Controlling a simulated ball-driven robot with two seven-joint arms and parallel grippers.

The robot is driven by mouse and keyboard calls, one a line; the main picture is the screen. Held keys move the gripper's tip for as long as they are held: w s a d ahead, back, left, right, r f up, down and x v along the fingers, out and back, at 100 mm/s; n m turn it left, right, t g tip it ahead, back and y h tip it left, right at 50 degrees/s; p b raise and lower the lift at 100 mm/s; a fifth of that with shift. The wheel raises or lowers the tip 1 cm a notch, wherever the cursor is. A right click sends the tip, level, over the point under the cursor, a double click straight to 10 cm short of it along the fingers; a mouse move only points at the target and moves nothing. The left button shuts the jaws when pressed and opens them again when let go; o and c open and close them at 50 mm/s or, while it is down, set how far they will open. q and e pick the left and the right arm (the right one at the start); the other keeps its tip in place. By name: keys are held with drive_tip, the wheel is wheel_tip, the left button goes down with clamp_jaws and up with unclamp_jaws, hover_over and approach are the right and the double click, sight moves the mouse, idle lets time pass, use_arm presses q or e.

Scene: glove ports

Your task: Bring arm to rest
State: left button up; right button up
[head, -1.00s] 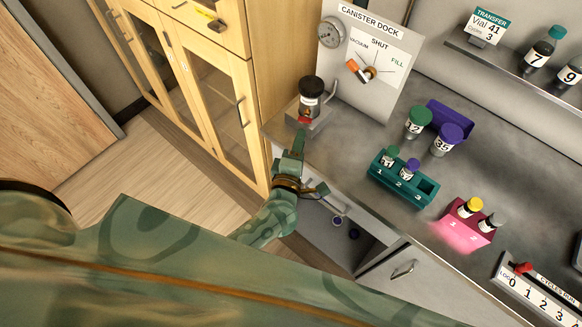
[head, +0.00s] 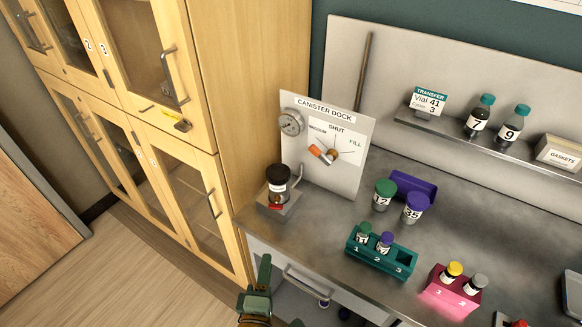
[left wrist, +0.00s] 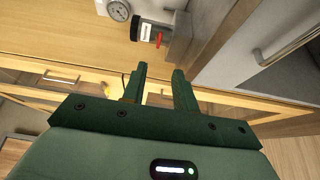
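My left gripper (head: 260,275) is at the bottom of the head view, in front of the bench's front edge and below the canister dock (head: 345,170). In the left wrist view its two fingers (left wrist: 160,75) stand apart with nothing between them, so it is open and empty. The dark-lidded canister (head: 277,185) sits on the dock's small base beyond the gripper. It also shows past the fingers in the left wrist view (left wrist: 147,31). Most of my left arm is cut off by the lower edge of the head view.
A wooden cabinet (head: 240,110) stands left of the bench. A drawer handle (head: 305,282) is close to the gripper's right. A teal rack (head: 400,268) and a pink rack (head: 435,295) hold vials on the bench. The floor (head: 120,265) at left is clear.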

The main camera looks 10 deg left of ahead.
use_arm(q)
drive_tip(key=s+d+f+m+g+h, duration=0.1)
drive_tip(key=s+f+m+g+h, duration=0.15)
drive_tip(key=f+m, duration=0.35)
drive_tip(key=s+d+f+m+g+h+b, duration=0.15)
drive_tip(key=s+f+m, duration=0.25)
drive_tip(key=f, duration=0.4)
drive_tip(key=s+f+m+g+h, duration=0.2)
drive_tip(key=s+f+m+g, duration=0.1)
drive_tip(key=f+m, duration=0.3)
drive_tip(key=s+a+f+m+g+y+b, duration=0.1)
drive_tip(key=s+a+f+m+g, duration=0.1)
drive_tip(key=s+a+f, duration=0.3)
drive_tip(key=s+a+f+m+g+y+b, duration=0.1)
drive_tip(key=s+a+f+g, duration=0.3)
drive_tip(key=s+f, duration=0.5)
drive_tip(key=s+a+f+m+g+y+b, duration=0.2)
drive_tip(key=s+a+f, duration=0.4)
drive_tip(key=s, duration=0.3)
drive_tip(key=shift+s+f+m+g+b, duration=0.35)
drive_tip(key=shift+f+m+g, duration=0.25)
drive_tip(key=shift+m+g, duration=0.4)
drive_tip(key=shift+d, duration=0.1)
drive_tip(key=shift+o, duration=0.3)
